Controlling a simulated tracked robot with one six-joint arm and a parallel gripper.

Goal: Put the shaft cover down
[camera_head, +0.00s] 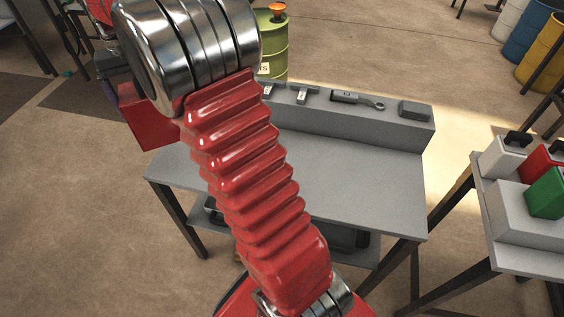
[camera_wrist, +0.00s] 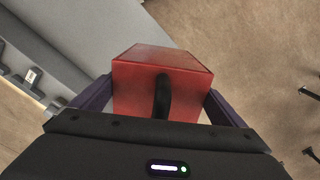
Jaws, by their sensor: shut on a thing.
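The shaft cover appears to be the red box-shaped part with a dark curved handle (camera_wrist: 185,78), held between the purple fingers of my gripper (camera_wrist: 158,100) in the wrist view. In the head view the red cover (camera_head: 150,122) shows at the left end of the grey bench (camera_head: 370,185), partly hidden behind my red arm. In the wrist view it overlaps the bench edge and the brown floor. I cannot tell its height above the bench or whether it touches it. My gripper is mostly hidden in the head view.
The bench top is clear where visible; its raised back ledge holds a wrench (camera_head: 358,99) and other grey tools. A right-hand table (camera_head: 535,262) carries white, red and green handled blocks (camera_head: 548,192). A green barrel (camera_head: 272,45) stands behind the bench.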

